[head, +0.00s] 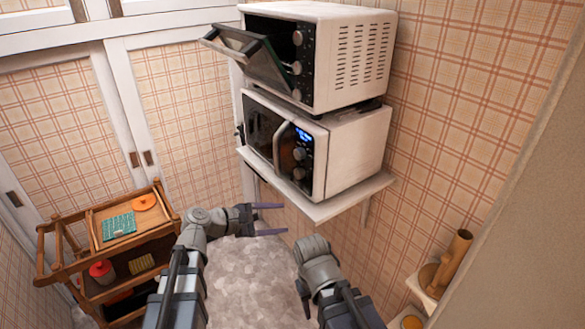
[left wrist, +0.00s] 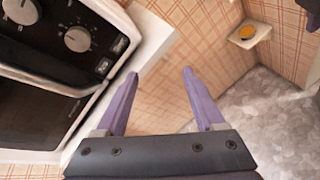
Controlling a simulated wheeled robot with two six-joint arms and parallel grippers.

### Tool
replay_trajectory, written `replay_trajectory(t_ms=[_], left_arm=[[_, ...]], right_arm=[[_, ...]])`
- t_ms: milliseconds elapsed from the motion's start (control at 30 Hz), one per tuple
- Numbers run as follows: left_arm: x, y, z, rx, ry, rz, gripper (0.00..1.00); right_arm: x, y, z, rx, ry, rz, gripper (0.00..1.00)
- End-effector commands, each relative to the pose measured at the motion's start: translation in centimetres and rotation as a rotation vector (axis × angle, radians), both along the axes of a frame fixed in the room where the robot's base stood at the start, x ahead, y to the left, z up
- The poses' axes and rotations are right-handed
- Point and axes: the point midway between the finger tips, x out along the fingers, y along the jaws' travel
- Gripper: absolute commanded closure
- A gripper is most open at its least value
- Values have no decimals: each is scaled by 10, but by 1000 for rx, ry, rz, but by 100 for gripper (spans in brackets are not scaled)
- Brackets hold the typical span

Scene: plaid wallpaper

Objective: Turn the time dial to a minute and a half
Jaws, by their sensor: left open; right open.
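A white microwave (head: 345,155) with a dark front and a lit blue display sits on a wall shelf. Two round dials show on its panel, an upper dial (head: 299,154) and a lower dial (head: 299,174). In the left wrist view two pale dials, a larger one (left wrist: 77,39) and one at the corner (left wrist: 20,10), show on a dark panel at upper left. My left gripper (head: 272,219) is open and empty, below the shelf and apart from the dials; its spread purple fingers show in the left wrist view (left wrist: 159,76). My right gripper (head: 313,252) is low at centre, its fingers hidden.
A white toaster oven (head: 350,55) stands on the microwave, its door (head: 250,55) tilted open. The white shelf (head: 335,205) edge juts out above my grippers. A wooden cart (head: 75,225) stands at left, and a small wall shelf (head: 418,290) at lower right.

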Motion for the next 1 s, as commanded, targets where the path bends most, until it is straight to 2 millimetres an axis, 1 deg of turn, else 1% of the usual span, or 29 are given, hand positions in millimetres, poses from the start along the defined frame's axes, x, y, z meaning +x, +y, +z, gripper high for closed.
replay_trajectory(t_ms=[33,100,200,300,400,567,667,900,1000], left_arm=[[11,3,17,-122,41,56,30],[22,7,39,-276,101,116,30],[32,13,61,-443,166,168,30],[37,18,75,-541,206,195,30],[39,20,80,-581,223,204,30],[42,17,81,-586,225,204,30],[48,9,81,-585,226,203,30],[70,-22,80,-583,225,200,30],[77,-32,80,-583,225,202,30]], right_arm=[[0,0,0,0,0,0,50],[0,0,-1,0,0,0,50],[0,0,-1,0,0,0,50],[0,0,-1,0,0,0,50],[0,0,0,0,0,0,50],[0,0,0,0,0,0,50],[0,0,0,0,0,0,50],[0,0,0,0,0,0,50],[0,0,0,0,0,0,50]])
